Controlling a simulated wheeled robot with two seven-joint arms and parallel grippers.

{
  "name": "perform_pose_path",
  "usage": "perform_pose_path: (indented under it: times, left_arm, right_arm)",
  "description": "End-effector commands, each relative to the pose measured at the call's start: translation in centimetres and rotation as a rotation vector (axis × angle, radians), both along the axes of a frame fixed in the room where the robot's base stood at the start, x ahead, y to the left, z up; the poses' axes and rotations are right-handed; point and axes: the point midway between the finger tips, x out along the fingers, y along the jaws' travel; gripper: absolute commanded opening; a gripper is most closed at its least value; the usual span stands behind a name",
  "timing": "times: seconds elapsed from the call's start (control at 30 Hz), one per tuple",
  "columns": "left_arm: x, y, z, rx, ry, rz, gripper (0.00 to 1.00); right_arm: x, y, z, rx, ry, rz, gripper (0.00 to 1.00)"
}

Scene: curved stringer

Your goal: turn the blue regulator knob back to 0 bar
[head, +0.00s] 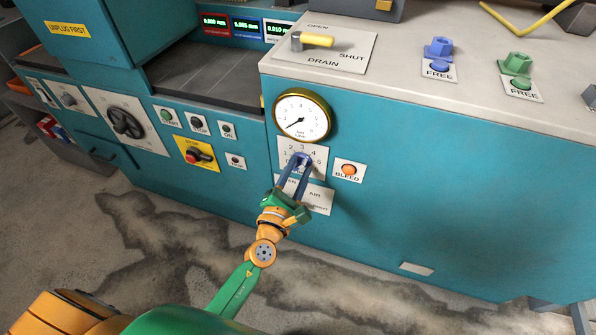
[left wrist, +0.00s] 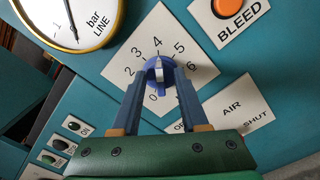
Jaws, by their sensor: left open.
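The blue regulator knob (left wrist: 160,72) sits on a white dial plate (left wrist: 192,62) with printed numbers from 0 to 6. In the head view, the dial plate (head: 318,157) is below the round line gauge (head: 302,116), whose needle points to the lower left. My left gripper (head: 296,162) reaches up to the knob. In the left wrist view, its two blue fingers (left wrist: 160,84) are open, one on each side of the knob; contact is unclear. My right gripper is not in view.
An orange BLEED button (head: 348,170) is right of the dial. An AIR SHUT plate (head: 318,198) lies just below, partly behind my gripper. A red stop knob (head: 196,156) is to the left. A yellow drain lever (head: 316,40) is on the bench top above.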

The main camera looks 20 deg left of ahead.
Motion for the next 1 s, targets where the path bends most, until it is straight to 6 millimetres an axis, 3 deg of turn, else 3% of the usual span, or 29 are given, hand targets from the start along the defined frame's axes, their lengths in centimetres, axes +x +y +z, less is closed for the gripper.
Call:
perform_pose_path:
  times: [0.1,0.27,0.67,1.0]
  left_arm:
    - [-0.03,0.01,-0.02,-0.001,0.0,0.0,0.41]
    - [-0.04,0.02,-0.02,-0.001,0.0,0.0,0.0]
    - [-0.06,0.04,-0.05,-0.031,0.002,0.001,0.0]
    - [-0.07,0.12,-0.03,-0.249,0.009,-0.001,0.0]
  right_arm:
    - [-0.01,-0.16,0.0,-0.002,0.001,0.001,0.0]
    - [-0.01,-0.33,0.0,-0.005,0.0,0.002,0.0]
    - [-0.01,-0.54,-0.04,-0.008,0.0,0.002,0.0]
    - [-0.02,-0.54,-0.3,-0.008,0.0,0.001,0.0]
